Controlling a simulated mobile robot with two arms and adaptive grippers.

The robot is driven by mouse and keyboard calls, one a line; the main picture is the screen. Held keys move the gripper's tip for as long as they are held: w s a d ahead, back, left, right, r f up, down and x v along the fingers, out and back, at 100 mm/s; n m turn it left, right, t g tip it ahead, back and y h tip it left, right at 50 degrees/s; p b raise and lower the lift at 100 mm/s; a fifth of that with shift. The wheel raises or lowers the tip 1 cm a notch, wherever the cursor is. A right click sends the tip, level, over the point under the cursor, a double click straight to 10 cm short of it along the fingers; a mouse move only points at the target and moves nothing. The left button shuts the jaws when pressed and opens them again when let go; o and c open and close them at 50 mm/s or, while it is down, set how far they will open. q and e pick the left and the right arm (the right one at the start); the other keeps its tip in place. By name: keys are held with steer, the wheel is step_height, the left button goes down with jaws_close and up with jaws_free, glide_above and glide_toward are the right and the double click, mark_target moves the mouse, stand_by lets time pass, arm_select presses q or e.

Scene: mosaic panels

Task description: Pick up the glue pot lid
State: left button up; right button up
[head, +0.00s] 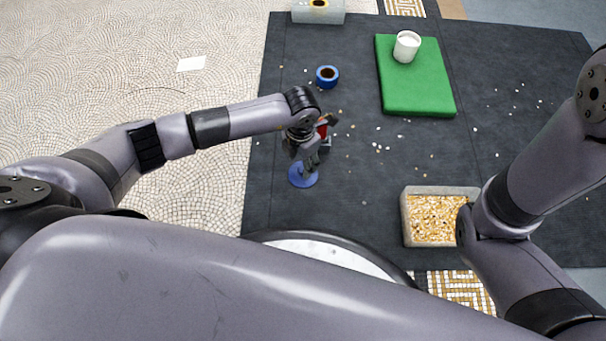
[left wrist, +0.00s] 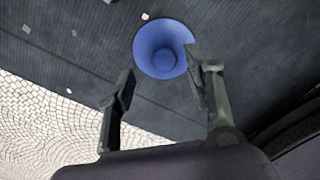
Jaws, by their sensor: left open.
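The glue pot lid (head: 303,178) is a blue disc with a raised middle, lying on the dark mat. In the left wrist view the lid (left wrist: 153,38) is at the top centre, beyond the fingertips. My left gripper (head: 311,160) is open above the lid and hides part of it in the head view. In the left wrist view the gripper (left wrist: 163,75) has its fingers apart with nothing between them, and the right finger overlaps the lid's edge. A blue pot (head: 327,77) with a dark opening stands farther back on the mat. My right gripper is not visible.
A grey tray of yellowish chips (head: 404,222) sits at the right, near my right arm. A green pad (head: 420,90) bears a white cup (head: 406,47). A grey block (head: 318,12) is at the back. Small pale chips are scattered over the dark mat (head: 490,150).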

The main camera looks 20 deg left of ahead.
mark_target(295, 172)
arm_select(q)
steer(key=f+b, duration=0.2)
steer(key=f, duration=0.1)
steer(key=f+b, duration=0.1)
steer(key=b, duration=0.1)
steer(key=shift+s+d+f, duration=0.1)
steer(key=shift+d+f, duration=0.2)
steer(key=shift+f, duration=0.1)
steer(key=shift+r, duration=0.1)
steer(key=shift+c, duration=0.2)
steer(key=c, duration=1)
